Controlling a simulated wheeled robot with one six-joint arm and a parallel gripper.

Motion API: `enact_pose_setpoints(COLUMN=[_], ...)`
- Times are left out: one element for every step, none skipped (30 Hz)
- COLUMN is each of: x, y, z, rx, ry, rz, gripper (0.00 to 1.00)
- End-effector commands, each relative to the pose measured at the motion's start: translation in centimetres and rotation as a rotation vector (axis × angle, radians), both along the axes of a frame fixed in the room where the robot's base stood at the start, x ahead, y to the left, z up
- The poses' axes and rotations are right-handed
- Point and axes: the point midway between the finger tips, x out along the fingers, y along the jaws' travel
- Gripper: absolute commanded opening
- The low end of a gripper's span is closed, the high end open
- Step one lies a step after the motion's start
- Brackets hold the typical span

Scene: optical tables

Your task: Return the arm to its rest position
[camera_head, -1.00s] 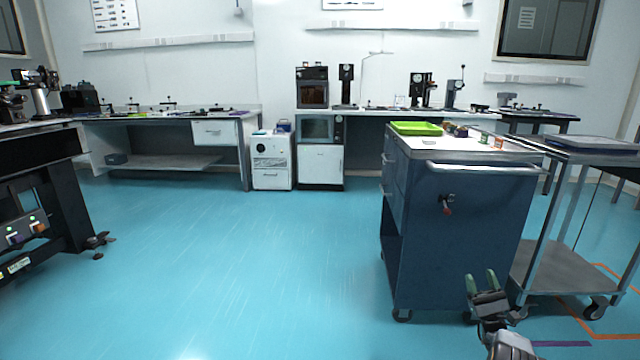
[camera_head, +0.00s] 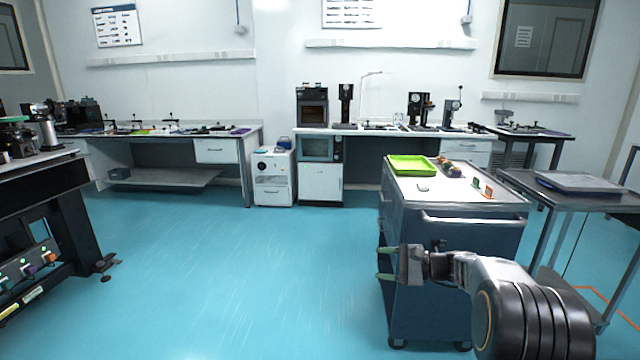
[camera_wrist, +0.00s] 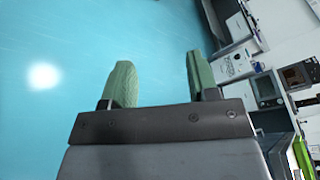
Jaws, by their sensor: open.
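My gripper (camera_head: 384,263) is in front of the left side of the blue tool cart (camera_head: 460,270) in the head view, its two green fingers pointing left. My grey and black arm reaches in from the lower right. In the wrist view my gripper (camera_wrist: 158,82) shows its two green fingers spread apart. There is nothing between them, only the blue floor behind. The wrist view looks turned on its side.
A green tray (camera_head: 411,166) and small parts (camera_head: 451,168) lie on the cart top. A grey trolley (camera_head: 580,195) stands at right. A black optical table (camera_head: 45,215) stands at left. The blue floor (camera_head: 230,270) between is clear.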

Motion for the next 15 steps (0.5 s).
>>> enact_pose_setpoints(x=[-2.5,-4.1,-6.1,-7.7,-9.3,-11.4,-13.0,-14.5,-16.3,-17.6,-18.8,-20.3,-21.3,-22.2,-23.2], y=[1.9,2.8,3.7,4.3,4.6,5.0,5.1,5.1,4.9,4.7,4.5,4.0,3.7,3.3,2.8], z=[4.4,5.4,6.6,7.5,8.3,9.4,10.1,10.8,11.8,12.4,13.0,13.8,14.3,14.8,15.5], rx=[-0.120,-0.197,-0.301,-0.379,-0.457,-0.561,-0.637,-0.712,-0.809,-0.879,-0.947,-1.032,-1.091,-1.149,-1.217], ry=[-0.002,-0.004,-0.011,-0.020,-0.029,-0.049,-0.066,-0.086,-0.114,-0.137,-0.163,-0.198,-0.223,-0.250,-0.284], rz=[0.052,0.084,0.125,0.157,0.189,0.229,0.261,0.289,0.328,0.357,0.384,0.418,0.441,0.464,0.492], gripper=[0.54,0.54,0.54,0.54,0.54,0.54,0.54,0.54,0.54,0.54,0.54,0.54,0.54,0.54,0.54])
